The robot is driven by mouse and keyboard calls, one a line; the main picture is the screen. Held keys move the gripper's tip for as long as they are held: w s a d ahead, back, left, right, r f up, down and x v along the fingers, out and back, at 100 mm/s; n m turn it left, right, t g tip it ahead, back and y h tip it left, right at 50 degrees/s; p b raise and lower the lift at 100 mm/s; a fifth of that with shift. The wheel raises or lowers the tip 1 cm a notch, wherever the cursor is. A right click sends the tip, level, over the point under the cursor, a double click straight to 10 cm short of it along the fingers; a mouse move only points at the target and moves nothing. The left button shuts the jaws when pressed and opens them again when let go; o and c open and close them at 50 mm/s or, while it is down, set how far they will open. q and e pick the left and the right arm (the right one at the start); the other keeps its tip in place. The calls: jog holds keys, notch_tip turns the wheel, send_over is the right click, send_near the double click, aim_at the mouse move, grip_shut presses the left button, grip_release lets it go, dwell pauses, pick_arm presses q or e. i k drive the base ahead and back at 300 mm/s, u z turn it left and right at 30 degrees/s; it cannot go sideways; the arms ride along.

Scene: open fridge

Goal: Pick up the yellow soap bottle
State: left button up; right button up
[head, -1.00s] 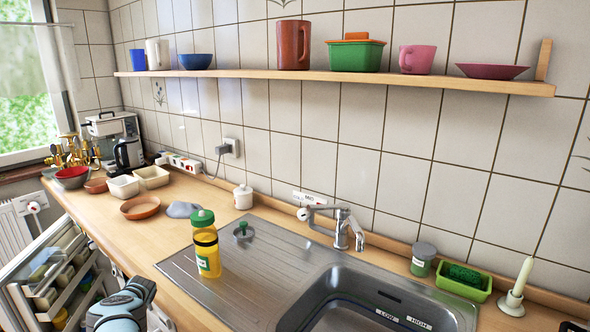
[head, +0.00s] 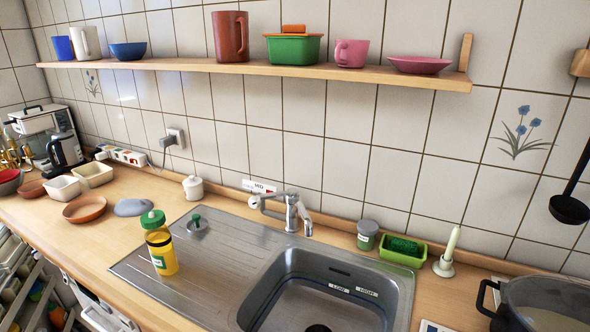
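The yellow soap bottle (head: 162,252) has a green cap, a dark band and a pale label. It stands upright on the ribbed metal drainboard, left of the sink basin. Nothing touches it. Neither of my grippers shows in the head view now, so I cannot see whether they are open or shut.
The sink basin (head: 318,296) is right of the bottle, with the faucet (head: 290,210) behind it. A green sink plug (head: 197,222) lies close behind the bottle. A grey cloth-like item (head: 133,207) and a brown bowl (head: 86,209) are to its left. A shelf (head: 270,68) runs above.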

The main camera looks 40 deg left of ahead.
aim_at(160, 242)
jog(key=u, duration=2.35)
